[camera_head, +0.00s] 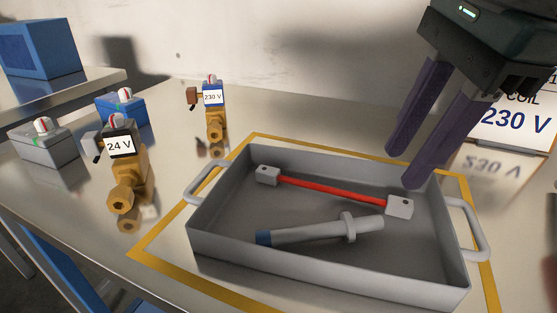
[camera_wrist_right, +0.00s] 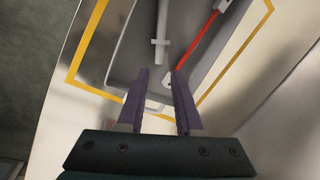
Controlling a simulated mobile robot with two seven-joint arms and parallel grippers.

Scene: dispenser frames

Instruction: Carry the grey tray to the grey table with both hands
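The grey tray (camera_head: 330,265) rests on a light table inside a yellow outline, with one handle at its left end (camera_head: 205,183) and one at its right end (camera_head: 470,232). In it lie a red rod with grey end blocks (camera_head: 335,191) and a grey rod with a blue tip (camera_head: 320,232). My right gripper (camera_head: 402,170) hangs above the tray's back right corner with its two purple fingers apart and nothing between them. In the right wrist view the open fingers (camera_wrist_right: 160,85) point at the tray (camera_wrist_right: 122,62). My left gripper is not seen.
Two brass valves, labelled 24 V (camera_head: 122,165) and 230 V (camera_head: 213,112), stand left of and behind the tray. A grey box (camera_head: 42,145) and a blue box (camera_head: 122,107) stand at the left. A 230 V sign (camera_head: 515,122) stands at the back right. A blue block (camera_head: 38,48) sits on another surface.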

